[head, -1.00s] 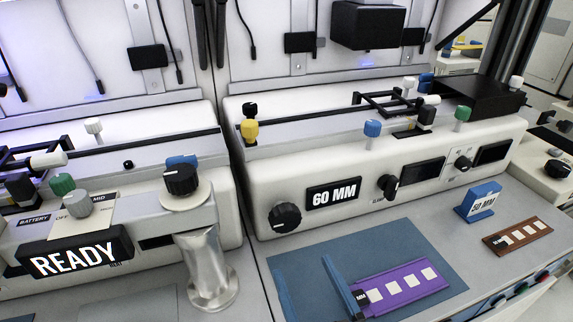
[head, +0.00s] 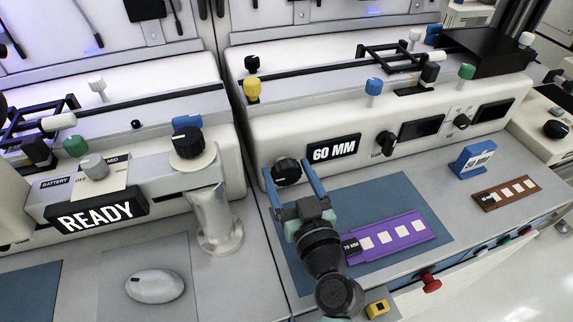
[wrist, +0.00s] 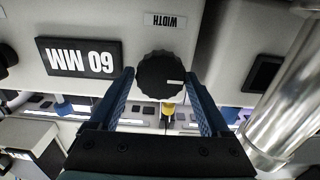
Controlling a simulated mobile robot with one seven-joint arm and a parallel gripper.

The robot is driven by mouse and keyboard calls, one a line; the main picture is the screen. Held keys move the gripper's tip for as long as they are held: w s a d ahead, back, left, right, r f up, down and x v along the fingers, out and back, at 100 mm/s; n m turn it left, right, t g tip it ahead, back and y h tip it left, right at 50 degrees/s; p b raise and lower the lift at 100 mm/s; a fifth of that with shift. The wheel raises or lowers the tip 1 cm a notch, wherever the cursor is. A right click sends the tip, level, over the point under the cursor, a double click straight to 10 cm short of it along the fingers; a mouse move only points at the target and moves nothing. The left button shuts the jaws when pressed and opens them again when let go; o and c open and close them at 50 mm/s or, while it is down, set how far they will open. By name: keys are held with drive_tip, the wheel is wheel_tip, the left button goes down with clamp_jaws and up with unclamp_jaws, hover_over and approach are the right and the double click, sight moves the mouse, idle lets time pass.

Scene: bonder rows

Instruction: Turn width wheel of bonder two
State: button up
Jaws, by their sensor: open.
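The width wheel is a round black ribbed knob (head: 286,172) with a white mark, on the front of the right-hand bonder (head: 235,130), left of its 60 MM display (head: 333,149). In the wrist view the wheel (wrist: 160,75) sits under a WIDTH label (wrist: 165,20), its white mark pointing right. My gripper (head: 290,178) is open, its two blue fingers reaching to either side of the wheel. In the wrist view the fingers (wrist: 159,82) flank the wheel left and right. I cannot tell whether either finger touches it.
A silver post (head: 215,220) stands close left of my gripper. A purple strip (head: 395,238) lies on a blue mat (head: 390,190) to the right. A blue stand (head: 473,158) and brown strip (head: 506,193) are farther right. The left-hand bonder shows READY (head: 95,215).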

drive_tip(key=shift+w+a, duration=0.2)
drive_tip(key=shift+w, duration=0.4)
drive_tip(key=c, duration=1.1)
drive_tip(key=shift+m, duration=0.3)
